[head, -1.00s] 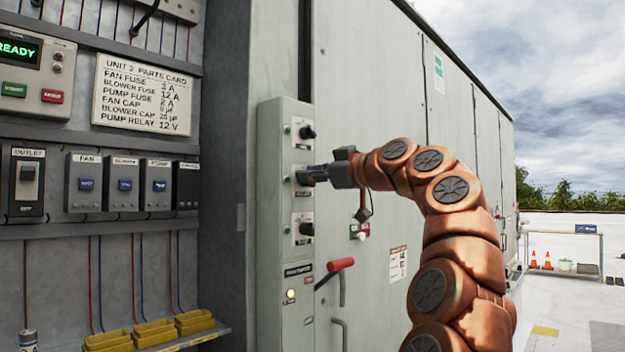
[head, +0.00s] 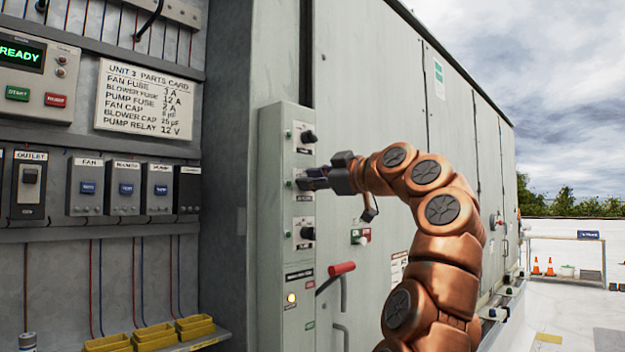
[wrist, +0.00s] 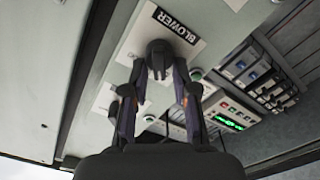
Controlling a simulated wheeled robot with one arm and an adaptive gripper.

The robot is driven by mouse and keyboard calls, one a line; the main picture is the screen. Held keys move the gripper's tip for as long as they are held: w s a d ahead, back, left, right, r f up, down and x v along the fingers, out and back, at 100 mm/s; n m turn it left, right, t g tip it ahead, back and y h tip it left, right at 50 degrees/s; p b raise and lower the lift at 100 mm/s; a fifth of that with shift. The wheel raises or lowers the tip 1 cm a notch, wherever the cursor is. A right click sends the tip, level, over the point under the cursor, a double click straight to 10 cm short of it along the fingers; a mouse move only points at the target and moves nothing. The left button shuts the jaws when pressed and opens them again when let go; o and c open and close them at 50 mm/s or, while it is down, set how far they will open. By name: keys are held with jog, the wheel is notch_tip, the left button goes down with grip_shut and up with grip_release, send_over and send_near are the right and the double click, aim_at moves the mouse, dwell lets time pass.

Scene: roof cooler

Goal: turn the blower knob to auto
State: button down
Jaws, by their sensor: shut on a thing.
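The blower knob is the middle of three dark knobs on a narrow grey control panel (head: 268,200). In the wrist view the dark blower knob (wrist: 158,52) sits under the BLOWER label (wrist: 175,24). My gripper (head: 308,179) reaches the panel from the right at the middle knob. In the wrist view my gripper (wrist: 158,75) has one finger on each side of the knob and is shut on it.
The upper knob (head: 308,136) and lower knob (head: 307,232) are close above and below my gripper. A red-handled lever (head: 341,268) projects below. Yellow bins (head: 152,336) stand on a shelf at the lower left. The READY control box (head: 35,78) is on the left.

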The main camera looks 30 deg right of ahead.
jog(key=shift+a+f+n, duration=0.1)
jog(key=shift+n, duration=0.5)
dwell(0.3)
jog(key=c, duration=0.9)
grip_release()
jog(key=v, duration=1.2)
